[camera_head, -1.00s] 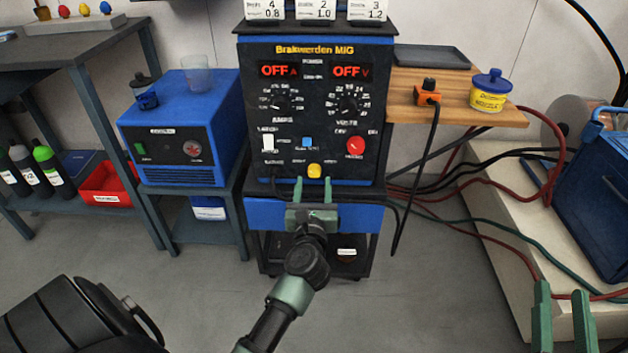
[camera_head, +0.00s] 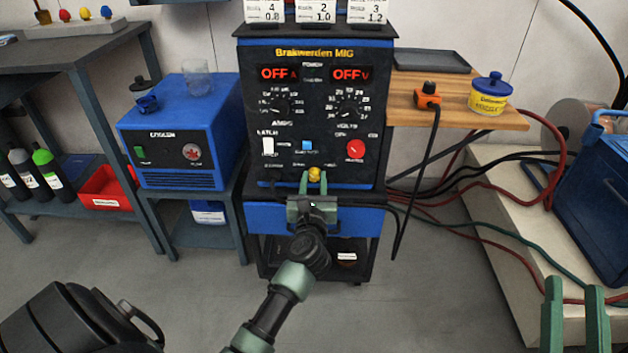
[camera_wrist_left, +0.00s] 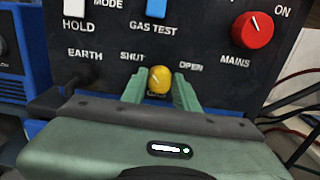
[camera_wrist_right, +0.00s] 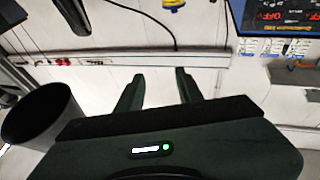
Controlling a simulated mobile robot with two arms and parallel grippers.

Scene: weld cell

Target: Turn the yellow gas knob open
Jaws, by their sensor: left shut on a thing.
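The yellow gas knob (camera_head: 314,174) sits low on the front panel of the blue and black welder (camera_head: 318,110). In the left wrist view the knob (camera_wrist_left: 159,79) is between the labels SHUT and OPEN. My left gripper (camera_head: 314,183) is at the knob, its green fingers shut on it from both sides. In the left wrist view my left fingers (camera_wrist_left: 160,88) flank the knob, and their tips partly cover its sides. My right gripper (camera_head: 575,300) is at the lower right, away from the welder; its fingers are apart and empty (camera_wrist_right: 157,88).
A red mains knob (camera_head: 355,149) and a blue gas test switch (camera_head: 308,146) are above the yellow knob. A blue cooler unit (camera_head: 180,140) stands at the left. A wooden shelf (camera_head: 455,110) and several cables are at the right.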

